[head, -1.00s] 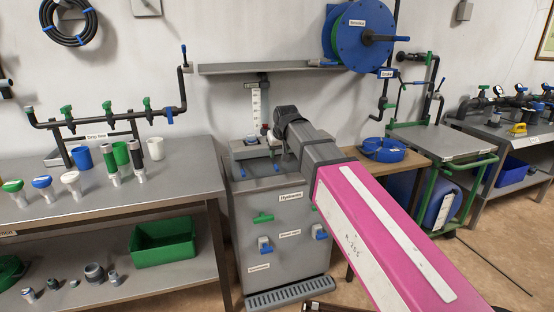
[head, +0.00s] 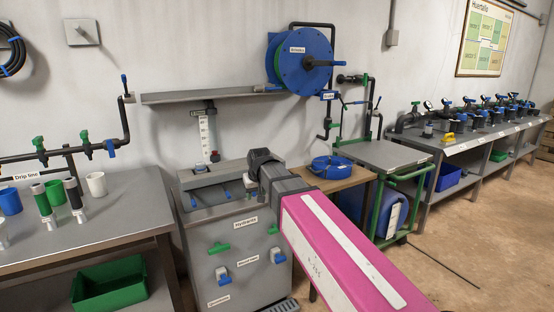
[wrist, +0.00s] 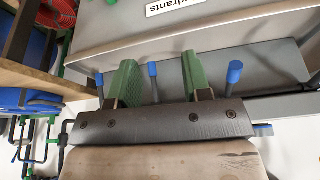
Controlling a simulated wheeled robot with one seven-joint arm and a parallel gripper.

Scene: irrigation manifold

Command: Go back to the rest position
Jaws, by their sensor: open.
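My gripper (wrist: 162,84) shows in the wrist view with its two green fingers well apart and nothing between them. A blue-tipped peg (wrist: 153,82) shows behind the gap between the fingers, on the grey cabinet side. In the head view my pink arm reaches from the lower right to the grey hydrants cabinet (head: 232,240), and its dark end is over the cabinet top. The fingers are hidden there behind my arm. I cannot tell whether they touch the cabinet.
A left bench (head: 110,232) holds cups and filters, with a green bin (head: 110,284) below. A wooden table (head: 335,184) carries a coiled blue hose (head: 334,167). A green-framed cart (head: 380,155) and a long bench (head: 465,143) stand right. Open floor (head: 490,235) lies at the lower right.

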